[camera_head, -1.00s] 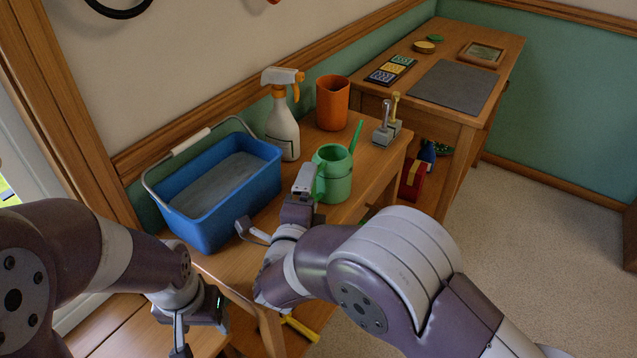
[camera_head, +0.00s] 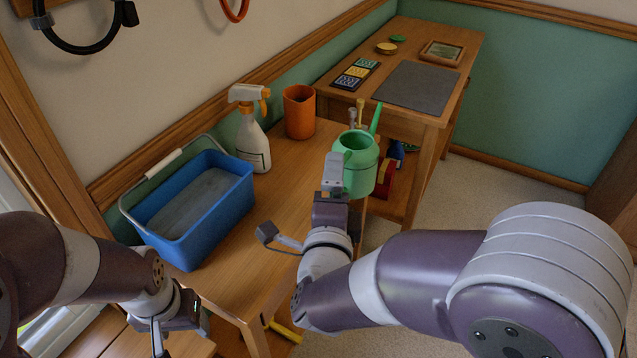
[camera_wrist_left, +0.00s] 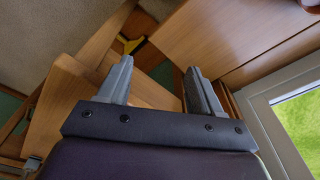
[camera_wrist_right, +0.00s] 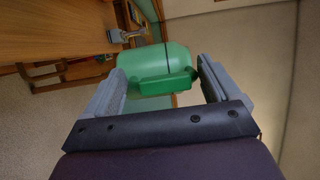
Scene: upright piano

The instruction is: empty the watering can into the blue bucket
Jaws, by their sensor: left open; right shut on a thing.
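The green watering can (camera_head: 360,168) is upright in the head view, with its spout pointing up and to the right. My right gripper (camera_head: 334,172) is shut on its handle and appears to hold it raised near the front edge of the bench. In the right wrist view the can (camera_wrist_right: 165,62) shows between the fingers (camera_wrist_right: 160,90). The blue bucket (camera_head: 200,225) stands on the bench to the left, its handle tipped back, with a greyish inside. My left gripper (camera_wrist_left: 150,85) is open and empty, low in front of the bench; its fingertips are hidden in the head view.
A white spray bottle (camera_head: 251,135) and an orange cup (camera_head: 299,110) stand behind, along the wall. The bench top (camera_head: 280,190) is clear between bucket and can. A second table (camera_head: 465,75) at the back right holds a grey mat (camera_head: 418,87) and small items.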

